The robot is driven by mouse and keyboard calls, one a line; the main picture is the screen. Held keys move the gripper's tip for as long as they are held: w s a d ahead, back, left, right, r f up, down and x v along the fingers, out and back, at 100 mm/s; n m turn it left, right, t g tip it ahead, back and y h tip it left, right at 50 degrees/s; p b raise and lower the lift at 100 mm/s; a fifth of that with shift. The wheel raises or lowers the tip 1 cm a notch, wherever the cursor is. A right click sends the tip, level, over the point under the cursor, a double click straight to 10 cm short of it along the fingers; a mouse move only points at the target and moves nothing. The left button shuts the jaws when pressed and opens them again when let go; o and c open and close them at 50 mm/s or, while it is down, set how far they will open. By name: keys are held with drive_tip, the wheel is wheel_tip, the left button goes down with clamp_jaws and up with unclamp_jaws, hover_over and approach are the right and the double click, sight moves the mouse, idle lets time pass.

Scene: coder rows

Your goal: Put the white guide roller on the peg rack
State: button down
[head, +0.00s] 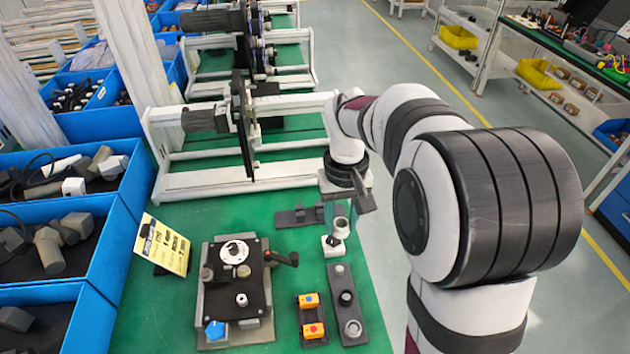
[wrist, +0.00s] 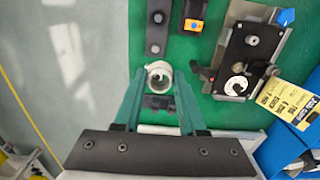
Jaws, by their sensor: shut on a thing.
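The white guide roller (head: 340,229) is between the teal fingers of my gripper (head: 339,218), which is shut on it. In the wrist view the roller (wrist: 158,74) shows as a pale ring between the two fingertips (wrist: 159,78). A long dark strip (head: 345,313), which looks like the peg rack, lies on the green bench just below the roller in the head view. It carries a black round part and a grey ring. The rack also shows in the wrist view (wrist: 157,30), just above the roller. I cannot tell the roller's exact height above the bench.
A dark notched block (head: 298,217) lies behind the gripper. A strip with orange parts (head: 312,318) lies left of the rack. A black-topped fixture (head: 237,285) with a lever and a yellow card (head: 162,247) are further left. White machine frames (head: 225,180) stand behind; blue bins (head: 60,260) line the left.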

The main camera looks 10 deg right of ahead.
hover_over(340, 269)
wheel_tip(340, 269, down, 13)
drive_tip(key=shift+f, duration=0.7)
drive_tip(key=shift+f, duration=0.1)
drive_tip(key=shift+f, duration=0.8)
drive_tip(key=shift+f, duration=0.35)
drive_tip(key=shift+f, duration=0.4)
drive_tip(key=shift+f, duration=0.15)
idle(0.4)
